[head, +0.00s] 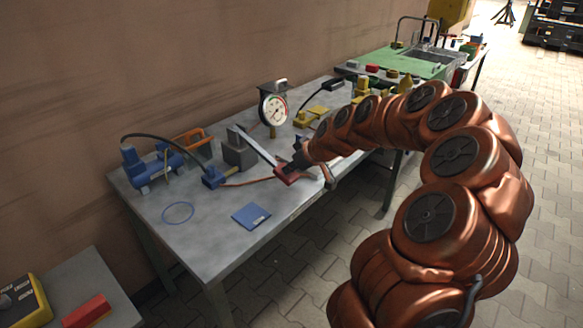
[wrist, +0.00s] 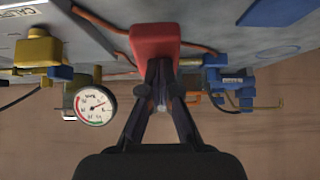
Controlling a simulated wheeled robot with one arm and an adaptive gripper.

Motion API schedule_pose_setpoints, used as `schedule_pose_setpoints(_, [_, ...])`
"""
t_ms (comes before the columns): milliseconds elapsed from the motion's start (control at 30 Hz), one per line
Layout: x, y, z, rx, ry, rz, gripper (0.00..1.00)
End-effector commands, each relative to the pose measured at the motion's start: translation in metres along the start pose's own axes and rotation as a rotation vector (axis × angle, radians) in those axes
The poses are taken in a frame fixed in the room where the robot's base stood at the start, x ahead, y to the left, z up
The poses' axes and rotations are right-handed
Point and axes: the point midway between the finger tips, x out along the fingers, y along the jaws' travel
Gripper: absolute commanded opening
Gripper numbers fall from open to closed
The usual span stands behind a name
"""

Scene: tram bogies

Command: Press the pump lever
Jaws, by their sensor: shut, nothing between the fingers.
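The pump lever (head: 258,148) is a pale bar that slopes down from a grey pump block (head: 238,155) on the bench to a red grip (head: 286,176). My gripper (head: 295,166) is shut and empty, with its fingertips at the red grip. In the wrist view, the red grip (wrist: 155,40) sits straight in front of the shut fingertips (wrist: 158,64) of my gripper. The tips overlap its edge in the picture; I cannot tell whether they press on it. A round gauge (head: 274,109) stands behind the lever and also shows in the wrist view (wrist: 94,104).
The grey bench (head: 215,235) also holds a blue pump unit (head: 152,168), an orange-handled item (head: 193,138), a blue ring (head: 178,212) and a blue pad (head: 251,216). Yellow fittings (head: 313,114) stand further back. The bench's front left is mostly clear.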

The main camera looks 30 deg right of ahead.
Motion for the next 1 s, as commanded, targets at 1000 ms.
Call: schedule_pose_setpoints(1000, [-0.135,-0.002,-0.023,-0.003,0.006,0.0,0.0])
